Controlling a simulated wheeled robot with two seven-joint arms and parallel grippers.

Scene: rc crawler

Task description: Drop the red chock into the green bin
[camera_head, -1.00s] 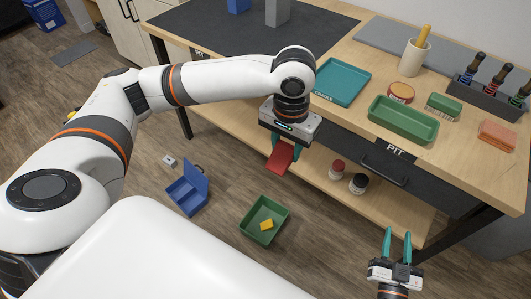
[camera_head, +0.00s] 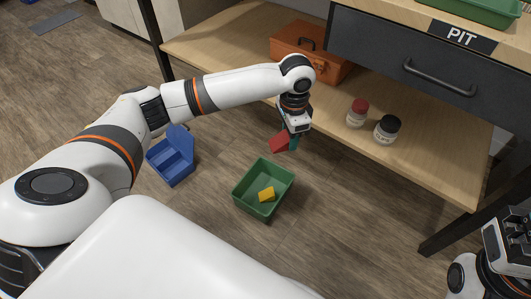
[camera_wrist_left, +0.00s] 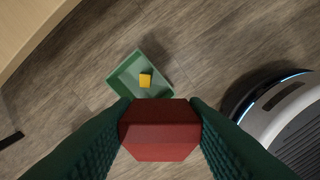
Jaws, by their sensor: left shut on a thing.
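My left gripper (camera_head: 291,141) is shut on the red chock (camera_head: 279,142) and holds it in the air, above and a little right of the green bin's far side in the head view. The green bin (camera_head: 248,208) stands open on the floor with a small yellow block (camera_head: 266,194) inside. In the left wrist view the red chock (camera_wrist_left: 160,130) fills the space between the dark green fingers, and the green bin (camera_wrist_left: 157,54) shows below and beyond it.
A blue open box (camera_head: 172,165) stands on the floor left of the bin. The workbench's lower shelf (camera_head: 420,150) is close to the right, with an orange toolbox (camera_head: 305,50), a red-lidded jar (camera_head: 357,113) and a dark-lidded jar (camera_head: 387,129).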

